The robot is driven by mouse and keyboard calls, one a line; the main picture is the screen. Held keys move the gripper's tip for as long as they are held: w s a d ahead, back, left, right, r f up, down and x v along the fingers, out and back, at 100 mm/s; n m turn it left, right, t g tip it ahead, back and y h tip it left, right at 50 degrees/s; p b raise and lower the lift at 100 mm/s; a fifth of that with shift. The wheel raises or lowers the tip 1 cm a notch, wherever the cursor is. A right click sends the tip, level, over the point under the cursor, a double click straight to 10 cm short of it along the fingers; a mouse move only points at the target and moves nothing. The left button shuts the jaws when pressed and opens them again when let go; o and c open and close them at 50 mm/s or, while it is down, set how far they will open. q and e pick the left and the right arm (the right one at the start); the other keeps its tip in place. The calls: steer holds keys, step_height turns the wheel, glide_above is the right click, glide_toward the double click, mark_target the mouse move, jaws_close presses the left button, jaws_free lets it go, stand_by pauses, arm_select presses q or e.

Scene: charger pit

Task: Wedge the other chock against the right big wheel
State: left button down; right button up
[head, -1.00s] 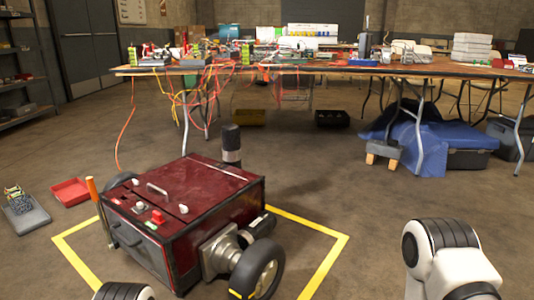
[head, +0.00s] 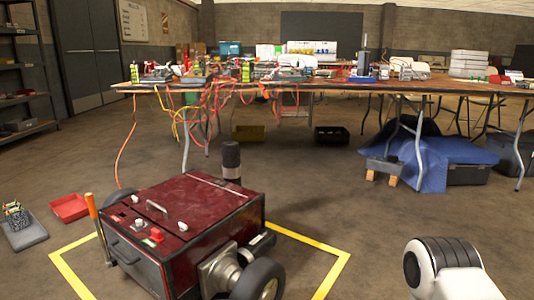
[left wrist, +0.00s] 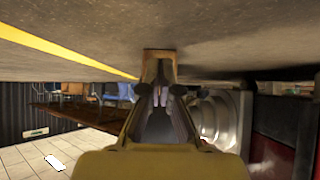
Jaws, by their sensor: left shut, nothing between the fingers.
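The red wheeled machine (head: 180,215) stands inside a yellow tape square in the head view. Its right big wheel (head: 259,280) has a black tyre and is cut by the bottom edge. In the left wrist view, which is upside down, my left gripper (left wrist: 159,62) is shut and empty, with its fingertips close to the concrete floor. A round grey metal housing (left wrist: 213,115) and the machine's red side (left wrist: 270,135) are to its right. My right gripper is out of view; only a white and black link of my right arm shows.
Yellow tape (head: 310,243) runs along the floor behind and right of the machine. An orange-handled rod (head: 92,208) stands at its left corner. A red tray (head: 70,208) lies to the left. A long cluttered table (head: 330,84) stands behind.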

arm_select(q)
steer(key=shift+w+d+f, duration=0.1)
steer(key=shift+w+d+b, duration=0.2)
steer(key=shift+w+b, duration=0.1)
steer(key=shift+b, duration=0.05)
steer(key=shift+w+d+b, duration=0.6)
steer(key=shift+w+b, duration=0.2)
steer(key=shift+b, duration=0.05)
steer(key=shift+w+d+b, duration=0.55)
steer(key=shift+w+b, duration=0.25)
steer(key=shift+b, duration=0.05)
stand_by(0.9)
steer(key=shift+p+v, duration=1.1)
steer(key=shift+p, duration=0.05)
steer(key=p+v, duration=0.3)
steer(key=shift+s+a+p, duration=0.25)
steer(key=shift+p, duration=0.1)
steer(key=shift+s+a, duration=0.1)
steer(key=shift+s, duration=0.05)
steer(key=shift+f, duration=0.15)
